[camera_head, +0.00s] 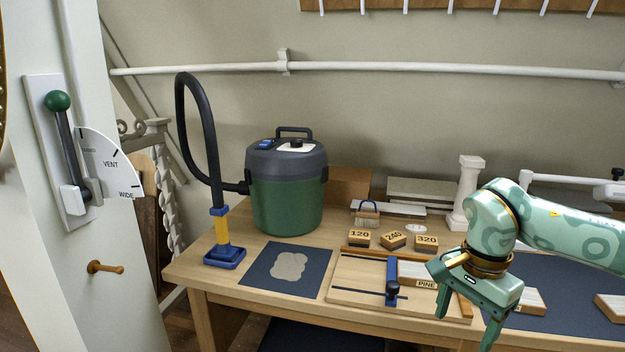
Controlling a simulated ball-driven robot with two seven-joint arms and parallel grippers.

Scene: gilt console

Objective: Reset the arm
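My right arm comes in from the right over the workbench, mint green with gold bands. My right gripper (467,326) points down above the bench's front edge, in front of the wooden jig board (362,297). Its two fingers stand apart with nothing between them, so it is open and empty. Whether it touches the board or the PINE block (425,283) behind it I cannot tell. My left arm and gripper are out of view.
The bench (210,262) holds a green shop vacuum (288,200) with a black hose, a dark mat (258,268), numbered sanding blocks (393,240), and a white column (467,190). A green-knobbed lever (62,125) with a VENT/WIDE dial is mounted at left.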

